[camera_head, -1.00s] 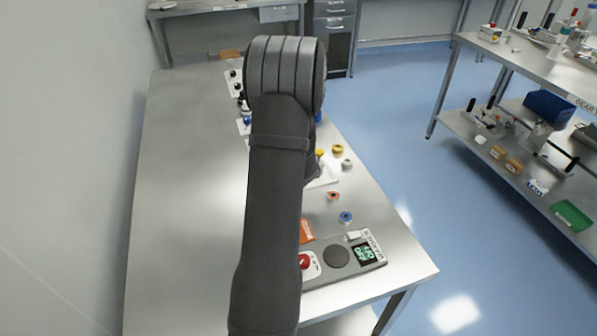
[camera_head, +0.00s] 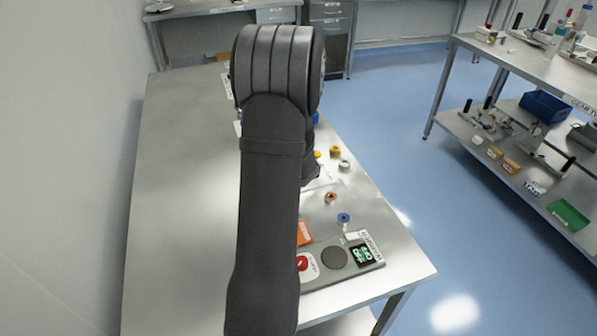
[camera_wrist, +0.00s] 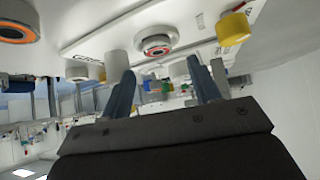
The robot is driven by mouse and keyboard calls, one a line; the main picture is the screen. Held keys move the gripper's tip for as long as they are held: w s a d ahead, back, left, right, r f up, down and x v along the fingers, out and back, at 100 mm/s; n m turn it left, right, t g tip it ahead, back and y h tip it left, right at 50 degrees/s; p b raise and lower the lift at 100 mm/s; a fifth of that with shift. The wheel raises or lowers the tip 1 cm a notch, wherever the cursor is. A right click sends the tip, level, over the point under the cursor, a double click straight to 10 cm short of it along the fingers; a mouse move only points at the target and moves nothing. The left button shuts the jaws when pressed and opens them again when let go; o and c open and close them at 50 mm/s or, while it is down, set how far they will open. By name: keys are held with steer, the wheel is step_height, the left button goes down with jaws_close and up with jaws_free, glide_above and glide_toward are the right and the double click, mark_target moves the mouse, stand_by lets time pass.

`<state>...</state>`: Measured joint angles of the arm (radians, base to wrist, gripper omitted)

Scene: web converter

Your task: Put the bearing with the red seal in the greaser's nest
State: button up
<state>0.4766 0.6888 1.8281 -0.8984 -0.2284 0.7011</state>
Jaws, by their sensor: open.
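My gripper (camera_wrist: 160,68) is open, its two fingers apart with nothing held between them; my arm hides it in the head view. In the wrist view, a round piece with a red ring (camera_wrist: 155,45) sits on a white plate (camera_wrist: 188,36), beyond the fingertips and apart from them. A larger grey bearing with an orange-red ring (camera_wrist: 18,20) is at the upper left corner, cut by the edge. In the head view, a bearing with an orange-red ring (camera_head: 331,198) lies on the table right of my arm. I cannot tell which piece is the greaser's nest.
A blue-ringed bearing (camera_head: 344,218), a yellow piece (camera_head: 335,150) and a silver piece (camera_head: 344,165) stand near the table's right edge. A grey panel with a dark disc (camera_head: 335,258) is at the front. The table's left side (camera_head: 185,190) is clear.

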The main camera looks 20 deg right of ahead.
steer(key=v, duration=0.8)
steer(key=shift+s+r, duration=0.25)
steer(key=shift+r, duration=0.1)
steer(key=x, duration=1.2)
steer(key=shift+f, duration=0.65)
